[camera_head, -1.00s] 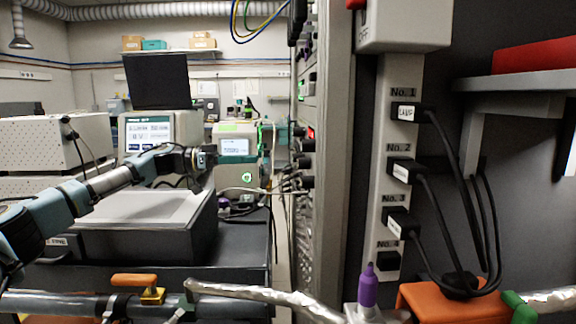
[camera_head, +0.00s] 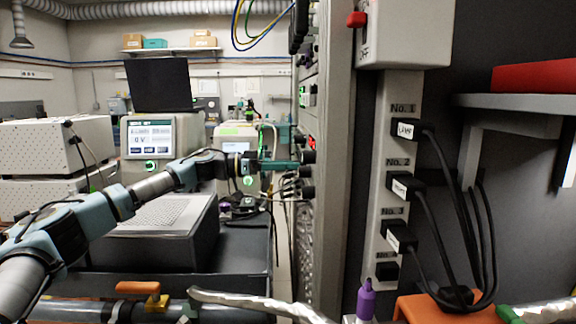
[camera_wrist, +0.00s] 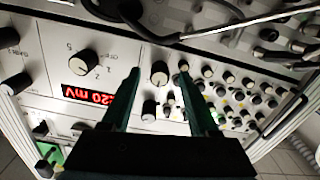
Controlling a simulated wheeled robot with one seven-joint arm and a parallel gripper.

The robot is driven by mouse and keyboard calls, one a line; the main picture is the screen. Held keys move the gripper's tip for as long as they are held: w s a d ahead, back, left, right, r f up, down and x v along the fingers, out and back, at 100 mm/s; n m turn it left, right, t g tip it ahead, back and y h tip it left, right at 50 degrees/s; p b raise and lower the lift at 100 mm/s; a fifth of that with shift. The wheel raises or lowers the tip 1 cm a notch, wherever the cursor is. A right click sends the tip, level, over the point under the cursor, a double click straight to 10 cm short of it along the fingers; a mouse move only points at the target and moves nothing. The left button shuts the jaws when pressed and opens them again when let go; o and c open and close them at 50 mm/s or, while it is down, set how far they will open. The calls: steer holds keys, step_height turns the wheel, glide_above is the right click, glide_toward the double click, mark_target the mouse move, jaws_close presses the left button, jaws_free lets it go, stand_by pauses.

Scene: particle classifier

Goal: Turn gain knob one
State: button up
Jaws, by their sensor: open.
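My gripper (camera_head: 285,165) is stretched toward the front of the instrument rack (camera_head: 325,200) in the head view. In the wrist view my gripper (camera_wrist: 159,72) is open, its two fingers pointing at a panel of knobs. A dark knob with a pale face (camera_wrist: 159,74) shows between the fingertips; I cannot tell whether they touch it. A larger dark knob (camera_wrist: 83,62) sits left of the fingers, and another knob (camera_wrist: 150,110) shows between them nearer the palm. The labels are too small or inverted to read, so I cannot tell which is gain knob one.
A red digital display (camera_wrist: 92,96) is left of the fingers.

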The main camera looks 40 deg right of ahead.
jaws_close()
stand_by(0.3)
steer(key=shift+n+b, duration=0.3)
steer(key=shift+n, duration=0.1)
steer(key=shift+n+b, duration=0.6)
steer(key=shift+n, duration=5.6)
jaws_free()
steer(key=shift+a, duration=0.1)
